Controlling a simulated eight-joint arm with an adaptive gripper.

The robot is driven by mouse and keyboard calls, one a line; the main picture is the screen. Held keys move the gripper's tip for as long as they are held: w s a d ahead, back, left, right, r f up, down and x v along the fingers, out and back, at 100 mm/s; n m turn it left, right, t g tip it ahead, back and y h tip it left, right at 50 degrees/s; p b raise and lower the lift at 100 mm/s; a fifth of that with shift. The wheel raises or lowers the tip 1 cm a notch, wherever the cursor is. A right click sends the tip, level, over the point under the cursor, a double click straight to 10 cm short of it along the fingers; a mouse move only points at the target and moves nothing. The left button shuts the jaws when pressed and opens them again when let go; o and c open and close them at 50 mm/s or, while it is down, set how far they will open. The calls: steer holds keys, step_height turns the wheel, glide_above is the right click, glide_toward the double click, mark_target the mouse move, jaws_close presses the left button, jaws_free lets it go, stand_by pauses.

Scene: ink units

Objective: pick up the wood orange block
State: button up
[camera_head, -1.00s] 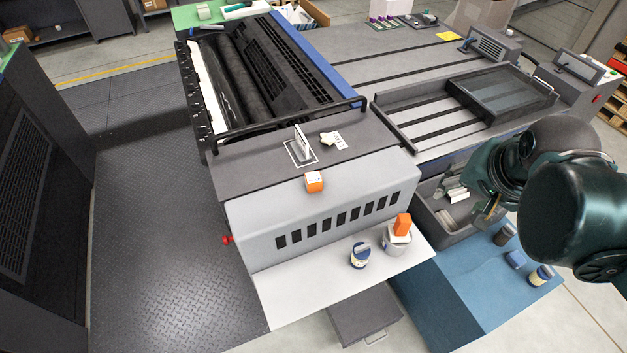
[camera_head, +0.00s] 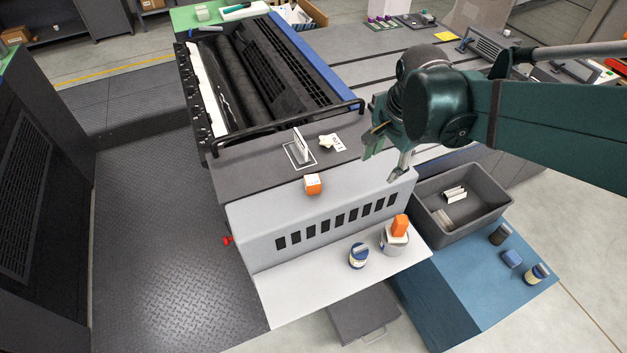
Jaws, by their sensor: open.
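Two orange blocks show in the head view. One orange block (camera_head: 313,188) with a pale top sits at the front edge of the machine's dark top surface. A taller orange block (camera_head: 399,226) stands on a white piece on top of a grey can (camera_head: 394,242), on the white shelf. I cannot tell from the picture which one is wood. My gripper (camera_head: 384,168) is open and empty, above the right end of the machine's grey front housing. It is up and to the right of the first block and above the second, apart from both.
A blue-labelled jar (camera_head: 358,257) stands left of the can on the white shelf (camera_head: 300,295). A grey bin (camera_head: 462,225) with pale pieces stands to the right. An upright white card (camera_head: 300,145) and a small pale item (camera_head: 327,141) are behind the first block.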

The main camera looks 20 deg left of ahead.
steer(key=a+f+m+g+p, duration=0.15)
steer(key=a+f, duration=0.25)
steer(key=a, duration=0.7)
steer(key=m+h, duration=0.1)
steer(key=m, duration=0.1)
glide_above(315, 179)
step_height(315, 179, down, 4)
steer(key=shift+a+r+g, duration=0.1)
steer(key=shift+g, duration=0.25)
steer(key=shift+f, duration=1.35)
steer(key=shift+f, duration=0.1)
steer(key=shift+f+p, duration=0.3)
steer(key=shift+f, duration=2.15)
steer(key=c, duration=1)
